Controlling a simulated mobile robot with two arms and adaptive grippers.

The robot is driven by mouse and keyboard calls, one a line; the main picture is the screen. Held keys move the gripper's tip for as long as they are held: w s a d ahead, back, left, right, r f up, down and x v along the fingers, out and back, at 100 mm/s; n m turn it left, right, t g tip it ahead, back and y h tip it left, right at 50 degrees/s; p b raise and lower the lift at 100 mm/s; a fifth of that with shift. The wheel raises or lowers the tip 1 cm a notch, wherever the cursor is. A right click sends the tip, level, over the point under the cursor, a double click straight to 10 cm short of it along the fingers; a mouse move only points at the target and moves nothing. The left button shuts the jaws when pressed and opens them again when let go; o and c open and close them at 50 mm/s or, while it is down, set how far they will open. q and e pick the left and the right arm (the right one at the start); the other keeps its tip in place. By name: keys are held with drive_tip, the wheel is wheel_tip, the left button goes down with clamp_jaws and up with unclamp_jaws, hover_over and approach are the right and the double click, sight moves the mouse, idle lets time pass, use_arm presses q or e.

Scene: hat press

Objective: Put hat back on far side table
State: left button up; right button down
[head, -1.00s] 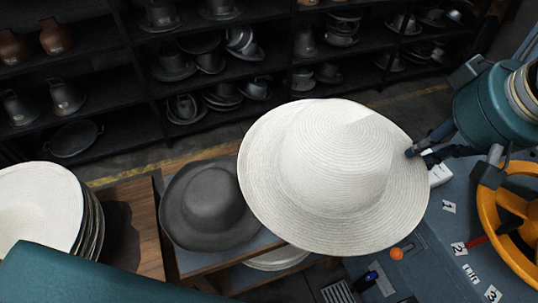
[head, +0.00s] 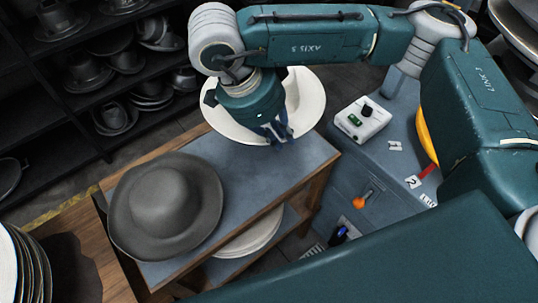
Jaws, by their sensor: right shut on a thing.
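The white wide-brimmed hat (head: 309,103) is at the far end of the side table (head: 255,178), partly behind my right arm. My right gripper (head: 277,136) is shut on the near part of its brim. My wrist hides much of the hat, including most of its crown. I cannot tell whether the hat rests on the tabletop or hangs just above it. The side table has a blue-grey top with wooden edges. A grey hat (head: 166,205) sits crown up on its near end. My left gripper is out of view.
A stack of white hats (head: 20,265) stands on a wooden surface at lower left. More white hats (head: 248,233) lie on the table's lower shelf. A blue-grey machine with a white control box (head: 362,120) stands right of the table. Dark shelves with hats are behind.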

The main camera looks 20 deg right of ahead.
wheel_tip(320, 180, down, 19)
drive_tip(key=shift+f+p, duration=0.15)
drive_tip(key=shift+p, duration=0.2)
drive_tip(key=shift+f, duration=0.15)
drive_tip(key=c, duration=1.7)
unclamp_jaws()
drive_tip(key=shift+c, duration=0.2)
drive_tip(key=shift+s, duration=0.1)
drive_tip(key=v, duration=1.2)
